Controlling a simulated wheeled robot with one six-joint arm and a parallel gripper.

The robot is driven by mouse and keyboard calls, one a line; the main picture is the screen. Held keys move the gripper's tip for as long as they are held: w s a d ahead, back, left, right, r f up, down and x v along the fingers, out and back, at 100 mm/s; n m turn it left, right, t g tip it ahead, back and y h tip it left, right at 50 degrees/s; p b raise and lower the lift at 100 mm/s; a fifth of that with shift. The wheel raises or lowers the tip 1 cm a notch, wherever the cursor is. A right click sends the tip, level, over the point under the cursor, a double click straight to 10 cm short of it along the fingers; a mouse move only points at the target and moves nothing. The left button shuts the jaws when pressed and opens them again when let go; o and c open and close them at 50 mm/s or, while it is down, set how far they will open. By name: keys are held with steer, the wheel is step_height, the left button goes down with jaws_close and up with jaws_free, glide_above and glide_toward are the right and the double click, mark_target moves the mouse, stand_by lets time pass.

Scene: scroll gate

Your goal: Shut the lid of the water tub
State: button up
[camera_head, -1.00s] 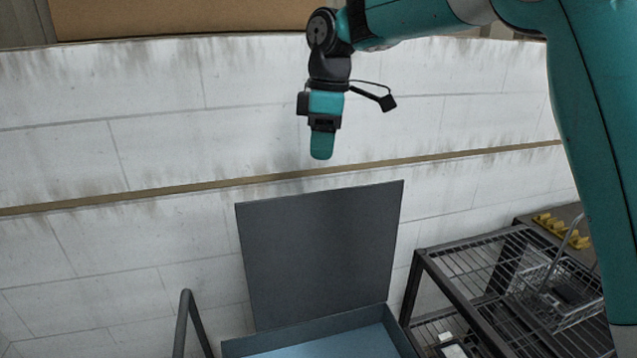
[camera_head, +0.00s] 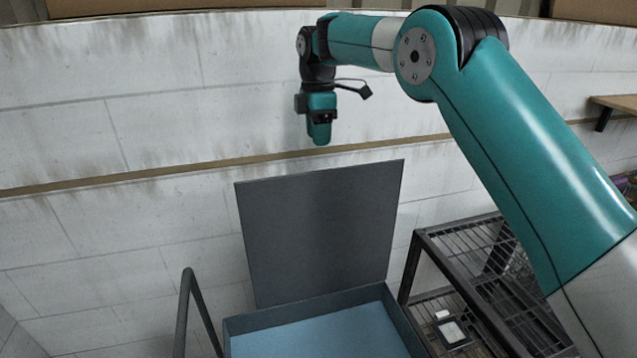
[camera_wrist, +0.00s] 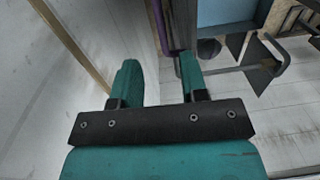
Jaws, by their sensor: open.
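The water tub (camera_head: 272,317) is a blue-grey box at the bottom of the head view, with light blue water inside; its near part is cut off by the frame. Its dark grey lid (camera_head: 320,232) stands upright and open along the tub's far side. My gripper (camera_head: 319,136) points down just above the lid's top edge, apart from it in the picture. In the wrist view my gripper (camera_wrist: 158,68) shows two separated teal fingers with nothing between them. The water (camera_wrist: 225,12) shows at the top there, and the lid is seen nearly edge-on.
A white block wall (camera_head: 110,220) with a brown strip runs behind the tub. A dark metal rack (camera_head: 470,240) stands close on the right. A grey bent rail (camera_head: 187,300) stands at the tub's left. The space above the tub looks clear.

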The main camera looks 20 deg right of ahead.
mark_target(319, 174)
steer(key=f+p, duration=0.1)
steer(key=f, duration=0.2)
steer(key=f+p, duration=0.1)
steer(key=f, duration=0.6)
steer(key=shift+s+f+p, duration=0.15)
steer(key=shift+s+p, duration=0.1)
steer(key=shift+p, duration=0.15)
jaws_close()
